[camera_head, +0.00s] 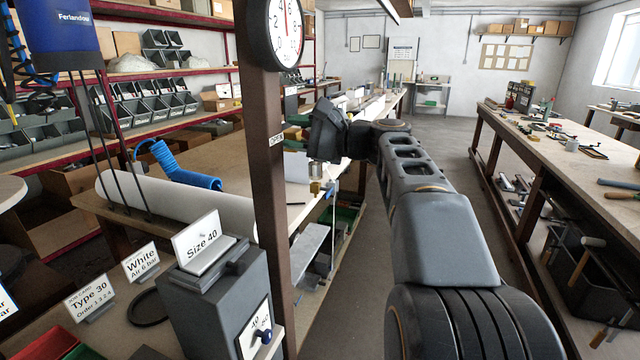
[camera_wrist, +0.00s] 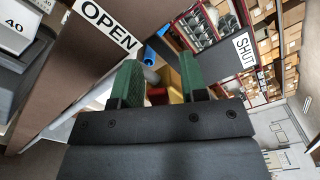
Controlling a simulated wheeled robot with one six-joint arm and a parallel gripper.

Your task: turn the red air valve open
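My gripper (camera_head: 325,132) is at the end of my outstretched arm, just right of the brown post. In the wrist view its two green-padded fingers (camera_wrist: 159,68) stand apart, so it is open. A small red part (camera_wrist: 158,96), likely the air valve's handle, shows low between the fingers, with a brass-yellow piece (camera_wrist: 172,80) beside it. I cannot tell whether a finger touches it. An OPEN label (camera_wrist: 108,25) lies left of the fingers and a SHUT label (camera_wrist: 244,46) lies right. In the head view the valve is hidden, and the OPEN label (camera_head: 276,140) shows on the post.
The brown post (camera_head: 268,200) carries a round gauge (camera_head: 285,30) and stands close left of my gripper. A bench with a white roll (camera_head: 180,200) and blue hose (camera_head: 185,172) lies behind it. A grey box (camera_head: 215,300) is in front. The aisle floor (camera_head: 430,145) looks clear.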

